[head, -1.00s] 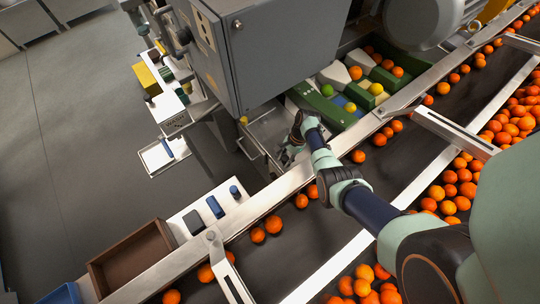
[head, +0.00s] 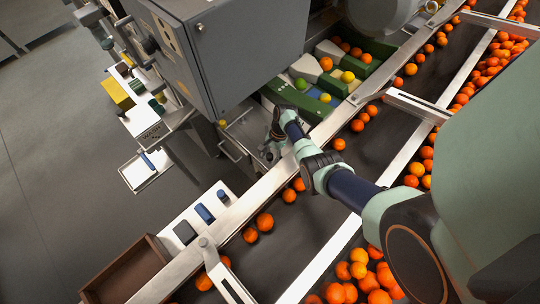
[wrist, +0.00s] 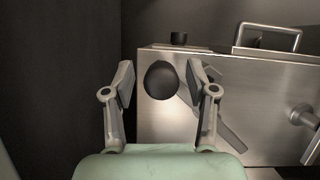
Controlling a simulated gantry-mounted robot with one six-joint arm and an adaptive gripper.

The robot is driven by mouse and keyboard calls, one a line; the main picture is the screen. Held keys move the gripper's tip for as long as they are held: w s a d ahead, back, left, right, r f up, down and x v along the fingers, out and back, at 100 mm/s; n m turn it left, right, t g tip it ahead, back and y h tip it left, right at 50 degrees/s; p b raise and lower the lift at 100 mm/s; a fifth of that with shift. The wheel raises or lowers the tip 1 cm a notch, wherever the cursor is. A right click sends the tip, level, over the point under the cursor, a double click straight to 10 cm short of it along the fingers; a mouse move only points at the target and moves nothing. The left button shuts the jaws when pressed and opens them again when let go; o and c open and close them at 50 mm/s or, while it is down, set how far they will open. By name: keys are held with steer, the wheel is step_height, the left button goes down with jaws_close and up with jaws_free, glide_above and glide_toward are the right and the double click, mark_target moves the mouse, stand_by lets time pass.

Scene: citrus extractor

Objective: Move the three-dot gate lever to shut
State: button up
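In the wrist view, my gripper (wrist: 163,85) is open, its two fingers on either side of a round black knob (wrist: 161,80). The knob stands in front of a brushed steel box; I cannot tell whether the fingers touch it. A dark flat bar (wrist: 222,124) slants down to the right across the box face, partly behind the right finger. I cannot tell whether it joins the knob. No dot marks can be made out, so which lever this is does not show. In the head view, my gripper (head: 270,150) is small beside the machine, its fingertips hard to make out.
The steel box has a bar handle (wrist: 268,37) on top and a round fitting (wrist: 303,115) at right. In the head view, a grey cabinet (head: 232,50) stands above. A conveyor with oranges (head: 265,222) runs under my arm. A brown tray (head: 128,272) lies lower left.

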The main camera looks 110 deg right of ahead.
steer(key=v, duration=1.2)
